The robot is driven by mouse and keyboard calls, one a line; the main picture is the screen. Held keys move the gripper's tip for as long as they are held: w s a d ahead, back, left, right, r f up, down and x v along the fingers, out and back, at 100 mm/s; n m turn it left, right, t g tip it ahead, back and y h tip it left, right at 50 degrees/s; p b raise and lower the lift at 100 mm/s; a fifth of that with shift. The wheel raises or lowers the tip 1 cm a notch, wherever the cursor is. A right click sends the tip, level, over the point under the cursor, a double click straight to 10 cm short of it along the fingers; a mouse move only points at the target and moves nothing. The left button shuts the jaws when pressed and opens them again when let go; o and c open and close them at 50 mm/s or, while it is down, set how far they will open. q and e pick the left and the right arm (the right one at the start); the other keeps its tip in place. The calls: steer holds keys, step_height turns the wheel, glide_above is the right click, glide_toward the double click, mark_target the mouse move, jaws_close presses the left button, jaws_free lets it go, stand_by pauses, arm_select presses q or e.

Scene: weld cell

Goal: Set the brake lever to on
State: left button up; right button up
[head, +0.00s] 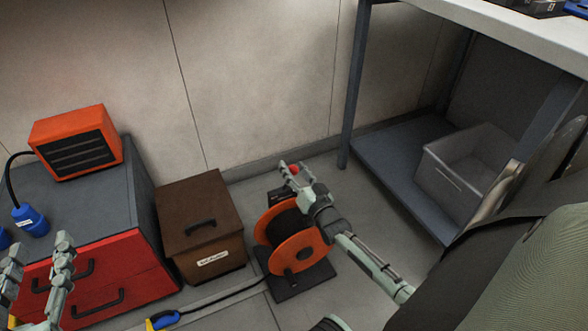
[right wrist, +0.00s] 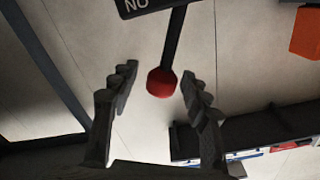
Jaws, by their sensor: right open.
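The brake lever is a dark stem with a red knob (right wrist: 161,82) in the right wrist view, running up to a black plate (right wrist: 142,7) with partly cut-off lettering that reads like an upside-down "ON". In the head view the red knob (head: 294,169) shows at the top of the orange cable reel (head: 299,251). My right gripper (head: 294,171) is over the reel, open, with its fingers on either side of the knob and gaps visible on both sides. The stem is mostly hidden in the head view. My left gripper (head: 38,252) is open and empty at the lower left.
A brown lidded box (head: 201,222) stands left of the reel. Further left is a red-fronted drawer cabinet (head: 100,277) with an orange heater (head: 76,142) on it. A grey bin (head: 463,172) sits on the bench's lower shelf at right. A black cable (head: 215,304) crosses the floor.

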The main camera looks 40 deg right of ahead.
steer(key=v, duration=1.2)
steer(key=shift+f, duration=0.1)
